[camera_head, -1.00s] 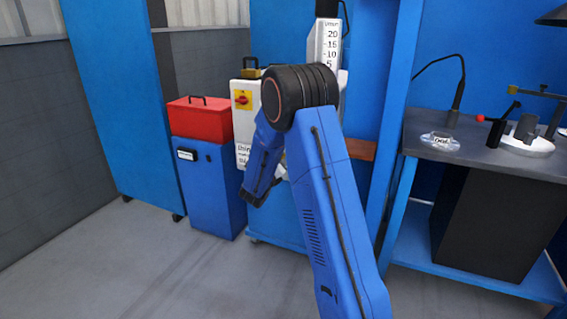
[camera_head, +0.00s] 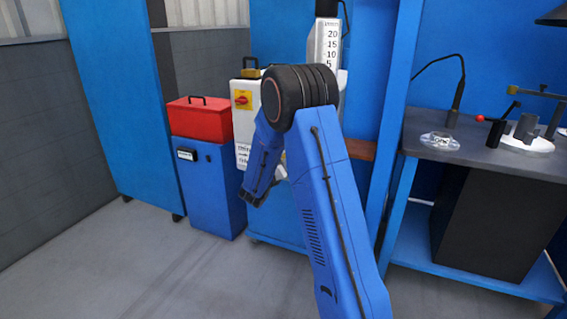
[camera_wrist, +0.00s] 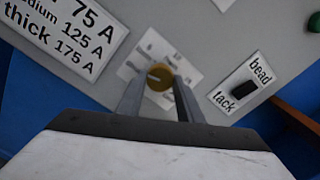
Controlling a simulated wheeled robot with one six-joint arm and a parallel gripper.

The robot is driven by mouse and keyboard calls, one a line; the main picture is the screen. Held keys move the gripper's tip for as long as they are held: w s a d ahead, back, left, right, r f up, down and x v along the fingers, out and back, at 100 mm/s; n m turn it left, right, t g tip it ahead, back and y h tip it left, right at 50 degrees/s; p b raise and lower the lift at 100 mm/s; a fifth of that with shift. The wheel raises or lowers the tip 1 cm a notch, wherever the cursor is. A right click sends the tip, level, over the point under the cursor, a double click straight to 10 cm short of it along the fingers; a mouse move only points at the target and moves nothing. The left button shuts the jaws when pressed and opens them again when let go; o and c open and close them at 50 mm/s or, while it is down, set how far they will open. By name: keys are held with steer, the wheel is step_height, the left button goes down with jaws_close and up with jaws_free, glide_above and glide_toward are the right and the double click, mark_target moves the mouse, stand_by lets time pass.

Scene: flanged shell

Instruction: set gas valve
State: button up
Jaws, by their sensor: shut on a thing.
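In the wrist view, a round yellow-brown knob (camera_wrist: 160,77) with a pointer mark sits on a grey-white panel, over a pale label with markings I cannot read. My gripper (camera_wrist: 159,85) has its two fingers on either side of this knob and is shut on it. In the head view, a tall flow scale (camera_head: 326,45) marked 20, 15, 10, 5 stands above and behind my arm. The white machine box (camera_head: 243,115) is below and left of it, partly covered by my arm. My fingertips and the knob are hidden in the head view.
The panel also carries a current label (camera_wrist: 65,30) and a black bead/tack switch (camera_wrist: 243,90). A red and yellow switch (camera_head: 241,98) is on the box. A red toolbox (camera_head: 200,117) stands left on a blue cabinet (camera_head: 210,190). A workbench (camera_head: 490,155) is right; the left floor is clear.

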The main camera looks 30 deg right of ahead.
steer(key=shift+a+m, duration=0.1)
steer(key=shift+m, duration=10.4)
steer(key=shift+f, duration=0.1)
steer(key=o, duration=1.1)
steer(key=shift+c, duration=0.2)
steer(key=v, duration=1.7)
